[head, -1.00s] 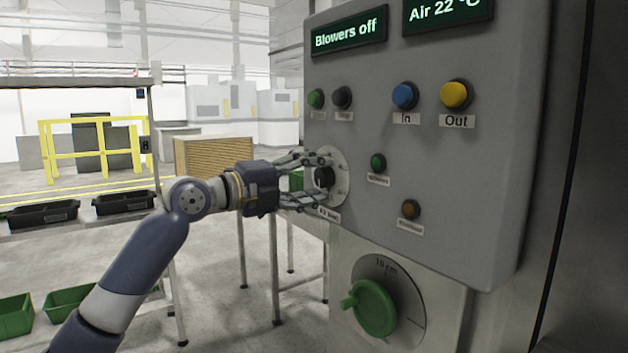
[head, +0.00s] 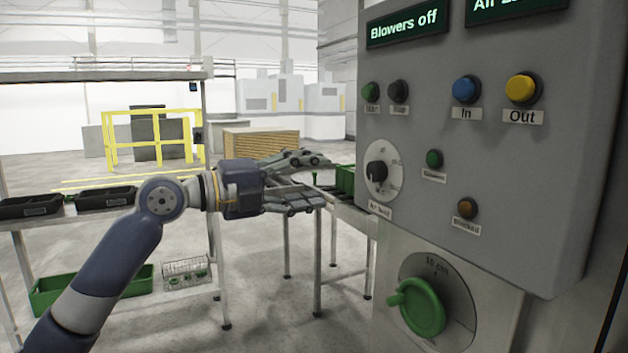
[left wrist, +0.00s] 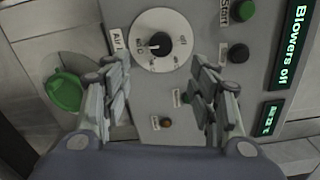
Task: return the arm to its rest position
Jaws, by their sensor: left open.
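My left gripper (head: 308,178) is open and empty in the head view, to the left of the control panel (head: 490,180) and apart from it. The black air-heat knob (head: 376,172) on its pale round dial is fully visible to the right of the fingertips. In the left wrist view my left gripper's two fingers (left wrist: 160,100) are spread wide, with the knob (left wrist: 158,44) beyond them and nothing between them. My left arm comes in from the lower left of the head view. My right gripper is not in view.
The green dial (head: 420,308) juts out below the panel. A blue button (head: 466,89) and a yellow button (head: 522,88) sit higher up. A rack with black trays (head: 106,196) and a green bin (head: 60,290) stands left, behind my arm. The display (head: 405,24) reads "Blowers off".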

